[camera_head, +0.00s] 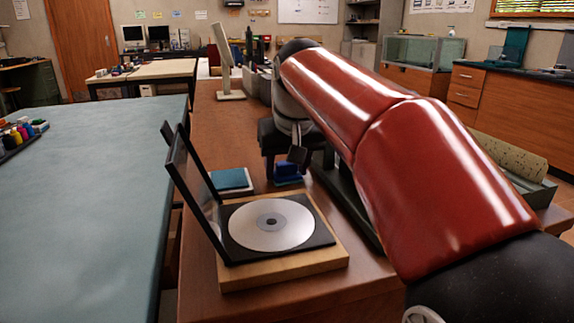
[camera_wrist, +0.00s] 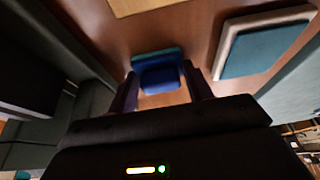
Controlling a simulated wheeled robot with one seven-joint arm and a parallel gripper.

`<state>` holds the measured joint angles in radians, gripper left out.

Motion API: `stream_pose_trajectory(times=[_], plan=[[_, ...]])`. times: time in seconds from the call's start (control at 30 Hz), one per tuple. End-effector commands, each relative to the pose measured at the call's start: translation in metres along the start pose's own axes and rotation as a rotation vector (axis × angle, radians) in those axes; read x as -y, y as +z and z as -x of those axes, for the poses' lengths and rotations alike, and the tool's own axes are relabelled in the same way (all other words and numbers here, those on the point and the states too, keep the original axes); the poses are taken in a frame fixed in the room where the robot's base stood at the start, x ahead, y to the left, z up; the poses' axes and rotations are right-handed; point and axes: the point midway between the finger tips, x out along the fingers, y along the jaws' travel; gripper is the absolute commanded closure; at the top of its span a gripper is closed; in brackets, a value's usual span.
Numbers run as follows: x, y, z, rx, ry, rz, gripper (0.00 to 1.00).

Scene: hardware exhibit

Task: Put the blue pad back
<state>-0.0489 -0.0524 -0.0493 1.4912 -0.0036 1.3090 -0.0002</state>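A small blue pad (camera_head: 287,170) sits on the brown table, right of a flat teal-topped slab. In the wrist view the blue pad (camera_wrist: 160,79) has a teal strip along its far edge. My gripper (camera_wrist: 160,70) is open, with one finger on each side of the blue pad; I cannot tell whether they touch it. In the head view my gripper (camera_head: 296,157) points down just above the pad, partly hidden by my arm. The teal-topped slab (camera_head: 231,180) has a pale base; it also shows in the wrist view (camera_wrist: 264,47).
An open disc case (camera_head: 314,259) with a silver disc (camera_head: 271,223) stands on a wooden base nearer the camera, its dark lid (camera_head: 194,188) raised at left. A teal-topped table (camera_head: 85,215) is at left. A green tray with a tan roll (camera_head: 510,160) is at right.

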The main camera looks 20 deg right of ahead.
Motion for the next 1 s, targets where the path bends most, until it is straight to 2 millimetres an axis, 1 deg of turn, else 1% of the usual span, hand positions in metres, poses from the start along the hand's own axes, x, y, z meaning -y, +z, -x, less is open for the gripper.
stream_pose_trajectory(times=[0.03, 0.17, 0.43, 0.57, 0.67, 0.9, 1.0], plan=[[0.0, 0.0, 0.0, 0.001, 0.0, 0.0, 0.45], [0.0, 0.0, 0.0, 0.001, 0.0, 0.0, 0.28], [0.0, 0.0, 0.001, 0.0, 0.0, 0.0, 0.28], [0.0, -0.002, 0.01, -0.002, 0.0, 0.0, 0.28], [0.0, -0.003, 0.027, -0.003, 0.0, 0.0, 0.28], [0.0, -0.003, 0.08, -0.004, 0.0, 0.0, 0.28], [0.0, -0.003, 0.099, -0.003, 0.0, 0.0, 0.28]])
